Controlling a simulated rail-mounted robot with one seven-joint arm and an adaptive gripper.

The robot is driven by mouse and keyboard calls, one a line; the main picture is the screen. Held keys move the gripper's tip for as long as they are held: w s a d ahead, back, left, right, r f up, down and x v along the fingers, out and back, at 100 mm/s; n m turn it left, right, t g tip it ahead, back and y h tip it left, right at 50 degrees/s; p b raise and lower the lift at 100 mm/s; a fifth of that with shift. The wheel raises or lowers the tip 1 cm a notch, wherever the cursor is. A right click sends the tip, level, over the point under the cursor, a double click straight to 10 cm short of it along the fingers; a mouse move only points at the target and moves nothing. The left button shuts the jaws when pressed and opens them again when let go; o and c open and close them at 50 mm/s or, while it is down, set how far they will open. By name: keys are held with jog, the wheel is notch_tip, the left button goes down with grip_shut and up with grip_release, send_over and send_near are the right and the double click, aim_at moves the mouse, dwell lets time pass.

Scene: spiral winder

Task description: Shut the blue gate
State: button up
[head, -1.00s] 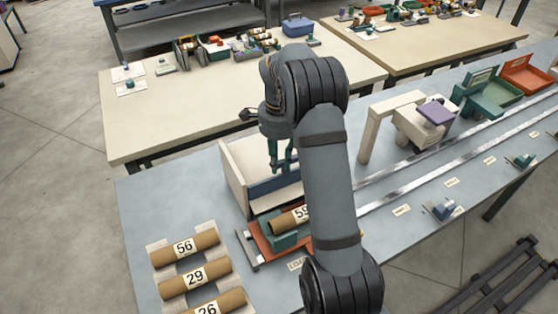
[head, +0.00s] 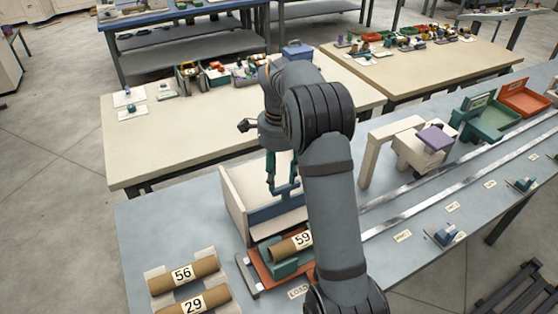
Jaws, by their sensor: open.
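The blue gate (head: 279,211) is a dark blue panel along the front of a cream open box (head: 234,205) on the near grey bench. Its right end is hidden by my arm, so I cannot tell its exact position. My gripper (head: 283,190) has green fingers pointing down, spread apart and empty. In the picture they overlap the box just above the gate; I cannot tell whether they touch it.
A cardboard tube marked 59 (head: 285,247) lies on a green and orange carriage in front of the gate. A cream arch (head: 366,158) and metal rails (head: 420,192) are to the right.

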aim_at(279, 189)
notch_tip(279, 189, up, 7)
dwell(0.3)
jog(key=shift+f, duration=0.15)
notch_tip(279, 189, down, 12)
jog(key=shift+r, duration=0.15)
jog(key=shift+w+r+p, duration=0.1)
jog(key=shift+r+p, duration=0.75)
jog(key=shift+p, duration=0.1)
jog(key=shift+r+p, duration=1)
